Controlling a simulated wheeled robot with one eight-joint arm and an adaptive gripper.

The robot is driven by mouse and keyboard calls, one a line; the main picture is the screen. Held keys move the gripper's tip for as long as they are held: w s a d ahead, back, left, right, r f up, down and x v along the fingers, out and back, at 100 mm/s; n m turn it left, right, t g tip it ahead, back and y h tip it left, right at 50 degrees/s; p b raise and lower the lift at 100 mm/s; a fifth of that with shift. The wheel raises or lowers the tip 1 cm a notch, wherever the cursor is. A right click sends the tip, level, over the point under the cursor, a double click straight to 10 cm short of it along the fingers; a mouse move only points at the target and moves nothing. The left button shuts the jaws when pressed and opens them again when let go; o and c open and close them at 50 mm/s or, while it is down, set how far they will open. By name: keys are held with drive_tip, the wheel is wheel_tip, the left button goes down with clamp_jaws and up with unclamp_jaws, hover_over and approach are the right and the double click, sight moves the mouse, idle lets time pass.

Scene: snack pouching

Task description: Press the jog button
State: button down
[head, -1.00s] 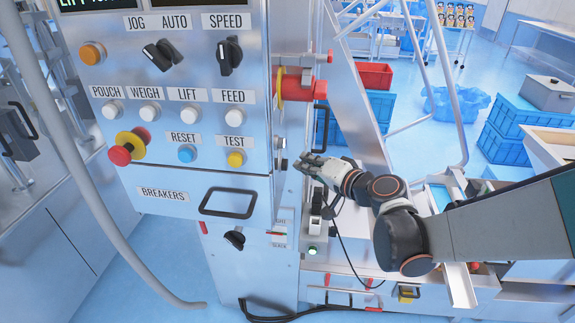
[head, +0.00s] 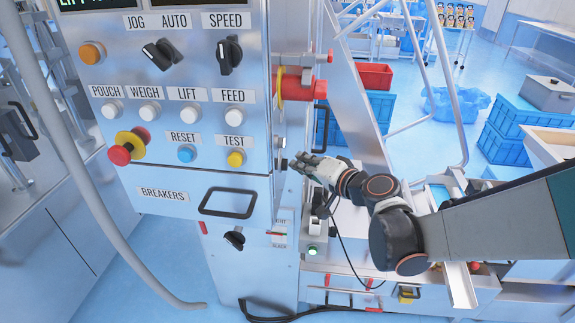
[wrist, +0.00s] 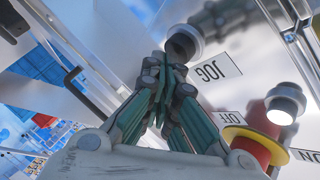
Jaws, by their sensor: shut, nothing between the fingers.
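The jog button (wrist: 183,45) is a dark round cap in a metal collar, beside a white JOG label (wrist: 215,70) in the wrist view. In the head view it shows as a small dark knob (head: 284,164) on the right side of the control cabinet. My gripper (head: 299,161) is shut and empty, just right of that knob. In the wrist view its closed fingertips (wrist: 165,62) lie close to the button's lower left edge. I cannot tell whether they touch it.
A white lit button (wrist: 285,102) and a red knob with a yellow ring (wrist: 258,140) sit near the jog button. The control panel (head: 180,75) carries several buttons and switches. A metal frame (head: 350,90) rises behind my arm.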

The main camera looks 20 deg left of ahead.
drive_tip(key=shift+s+a, duration=0.1)
drive_tip(key=shift+a, duration=0.3)
idle(0.3)
drive_tip(key=shift+d, duration=0.2)
drive_tip(key=shift+w+d, duration=0.2)
drive_tip(key=shift+d, duration=0.6)
drive_tip(key=shift+w+d+b, duration=0.1)
drive_tip(key=shift+w+d, duration=0.1)
drive_tip(key=shift+d, duration=0.6)
drive_tip(key=shift+w+d+b, duration=0.15)
drive_tip(key=shift+w+d, duration=0.05)
drive_tip(key=shift+d, duration=0.55)
drive_tip(key=shift+w+d+b, duration=0.1)
drive_tip(key=shift+w+d, duration=0.1)
drive_tip(key=shift+d, duration=0.6)
